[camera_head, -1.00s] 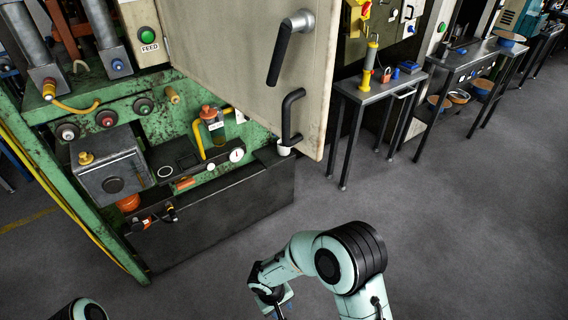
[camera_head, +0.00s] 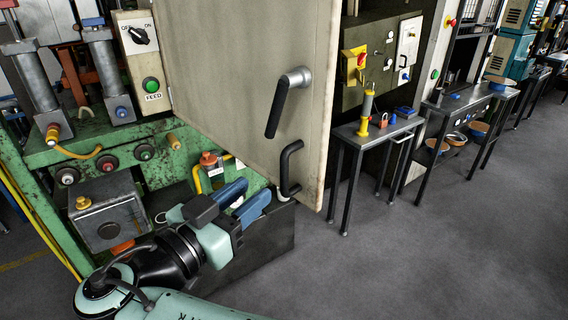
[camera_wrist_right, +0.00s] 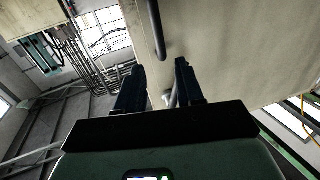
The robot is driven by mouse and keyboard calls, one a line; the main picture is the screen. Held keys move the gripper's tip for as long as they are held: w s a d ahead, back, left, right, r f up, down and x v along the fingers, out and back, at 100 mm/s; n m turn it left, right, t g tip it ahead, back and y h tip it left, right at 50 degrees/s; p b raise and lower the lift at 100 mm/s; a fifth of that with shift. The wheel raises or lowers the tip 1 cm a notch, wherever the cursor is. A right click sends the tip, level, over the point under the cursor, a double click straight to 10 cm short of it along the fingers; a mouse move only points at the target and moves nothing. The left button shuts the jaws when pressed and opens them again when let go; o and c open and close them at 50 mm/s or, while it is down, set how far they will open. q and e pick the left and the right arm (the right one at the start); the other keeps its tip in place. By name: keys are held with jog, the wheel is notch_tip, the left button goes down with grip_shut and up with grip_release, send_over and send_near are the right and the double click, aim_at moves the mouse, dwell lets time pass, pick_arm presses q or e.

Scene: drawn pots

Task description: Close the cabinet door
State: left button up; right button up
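The beige cabinet door (camera_head: 225,60) stands swung open in the head view. It carries a black lever handle (camera_head: 276,108) on a silver mount and a black pull handle (camera_head: 288,168) near its lower free corner. My right gripper (camera_head: 257,190) is open and empty, with its two blue fingers apart, below and left of the pull handle. In the right wrist view, the door panel (camera_wrist_right: 235,45) fills the upper right, a dark handle bar (camera_wrist_right: 156,28) shows above the fingers, and the open gripper (camera_wrist_right: 160,68) is beneath it. My left gripper is not in view.
The green machine frame (camera_head: 90,150) with knobs and a grey box (camera_head: 107,212) is at left, close to my right arm. A small metal table (camera_head: 370,140) stands right of the door. The grey floor (camera_head: 420,255) at lower right is clear.

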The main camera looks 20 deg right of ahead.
aim_at(282, 167)
jog(key=p+x, duration=0.1)
jog(key=x, duration=0.9)
jog(key=shift+w+d+p, duration=0.1)
jog(key=shift+w+p, duration=0.05)
jog(key=shift+p, duration=0.25)
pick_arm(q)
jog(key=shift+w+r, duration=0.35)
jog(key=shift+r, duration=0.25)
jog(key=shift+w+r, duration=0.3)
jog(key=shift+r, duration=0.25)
pick_arm(e)
grip_shut()
